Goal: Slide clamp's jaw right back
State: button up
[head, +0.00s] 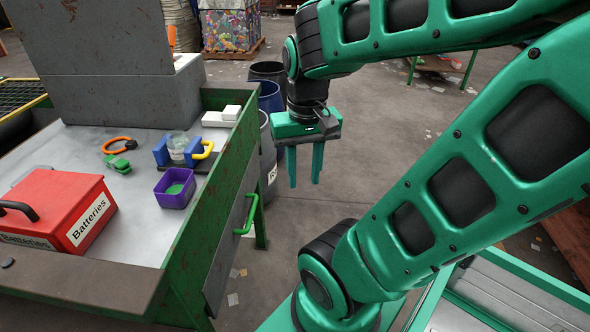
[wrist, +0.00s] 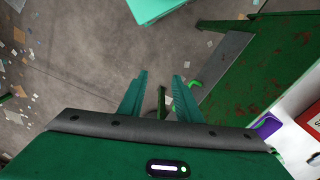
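The clamp (head: 161,152) is blue with a yellow handle (head: 204,150) on its right side, and it stands on the grey worktop. A clear glass jar (head: 177,143) sits between its blue jaws; whether both jaws touch it I cannot tell. My gripper (head: 304,168) hangs over the floor, right of the table and well apart from the clamp. Its two teal fingers point down, spread and empty. They also show spread in the wrist view (wrist: 160,88), over floor and the table's edge. The clamp cannot be made out there.
On the worktop (head: 130,210) are a purple bin (head: 175,199) with something green inside, a red Batteries box (head: 60,205), a green tool (head: 117,163), an orange ring (head: 118,141) and a white block (head: 217,119). A green handle (head: 249,215) juts from the table's side. Barrels (head: 270,97) stand behind.

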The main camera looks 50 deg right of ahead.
jog(key=s, duration=0.3)
jog(key=m+t+h, duration=0.2)
jog(key=m+t, duration=0.2)
send_near(208, 148)
jog(key=x, duration=0.7)
jog(key=shift+w+d+f, duration=0.1)
jog(key=shift+w+f, duration=0.05)
jog(key=shift+f, duration=0.2)
jog(key=shift+c, duration=0.3)
